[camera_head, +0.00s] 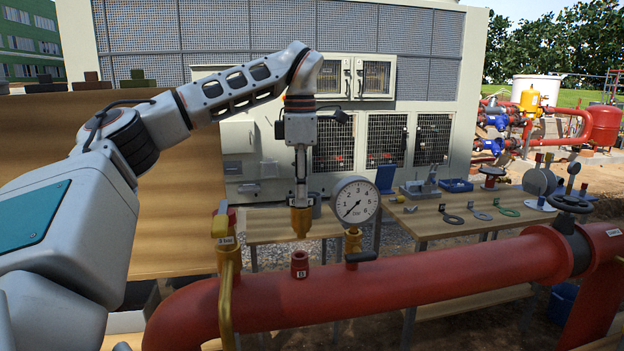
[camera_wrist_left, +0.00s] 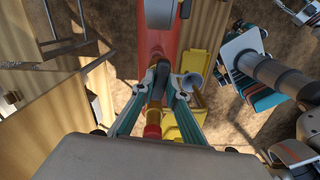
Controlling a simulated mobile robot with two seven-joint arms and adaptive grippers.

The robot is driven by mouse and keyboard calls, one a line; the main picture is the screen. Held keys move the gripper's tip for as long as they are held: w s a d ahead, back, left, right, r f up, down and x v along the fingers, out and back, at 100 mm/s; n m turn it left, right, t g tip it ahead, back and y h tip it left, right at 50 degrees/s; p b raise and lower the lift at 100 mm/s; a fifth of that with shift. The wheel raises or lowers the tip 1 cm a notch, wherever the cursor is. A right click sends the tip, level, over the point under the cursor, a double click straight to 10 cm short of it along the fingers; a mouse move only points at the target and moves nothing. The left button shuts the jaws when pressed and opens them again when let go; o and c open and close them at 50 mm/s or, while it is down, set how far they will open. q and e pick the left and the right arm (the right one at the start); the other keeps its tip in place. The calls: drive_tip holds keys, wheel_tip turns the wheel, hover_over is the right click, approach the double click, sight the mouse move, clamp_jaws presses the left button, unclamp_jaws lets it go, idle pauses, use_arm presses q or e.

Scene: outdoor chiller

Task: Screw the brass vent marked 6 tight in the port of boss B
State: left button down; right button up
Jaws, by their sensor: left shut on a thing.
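My left gripper (camera_head: 300,198) hangs pointing down above the red pipe in the head view. It is shut on a brass vent (camera_head: 301,222), held roughly upright; its number cannot be read. Boss B (camera_head: 299,265), a short red stub marked B with an open top, stands on the pipe straight below in the picture. A visible gap separates the vent's lower end from the boss. In the left wrist view the left gripper's fingers (camera_wrist_left: 158,92) are close together, and the vent between them cannot be clearly told apart.
A pressure gauge (camera_head: 356,201) on a brass fitting stands just right of the boss. A yellow-handled valve (camera_head: 226,250) tagged 3 bar stands to its left. The red pipe (camera_head: 440,270) runs across the front. A wooden table (camera_head: 470,222) behind holds rings and tools.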

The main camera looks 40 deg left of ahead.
sight(299, 209)
use_arm(q)
drive_tip(key=shift+w+a+r+n, duration=0.1)
drive_tip(key=shift+a+r+n, duration=0.15)
drive_tip(key=shift+r+n, duration=0.2)
drive_tip(key=shift+w+a+r+n, duration=0.1)
drive_tip(key=shift+a+r+n, duration=0.1)
drive_tip(key=shift+r+n, duration=0.25)
drive_tip(key=shift+s+r, duration=0.1)
drive_tip(key=shift+s, duration=0.1)
drive_tip(key=shift+f, duration=0.45)
wheel_tip(299, 209, down, 4)
drive_tip(key=shift+r+b, duration=0.15)
drive_tip(key=shift+b, duration=0.7)
drive_tip(key=shift+f, duration=0.65)
use_arm(e)
drive_tip(key=a, duration=0.1)
drive_tip(key=w+a, duration=0.1)
drive_tip(key=shift+a+r+y, duration=0.15)
drive_tip(key=shift+a+y, duration=0.2)
drive_tip(key=shift+y, duration=0.05)
use_arm(q)
drive_tip(key=shift+f, duration=0.15)
use_arm(e)
drive_tip(key=shift+d+t, duration=0.2)
drive_tip(key=shift+t, duration=0.1)
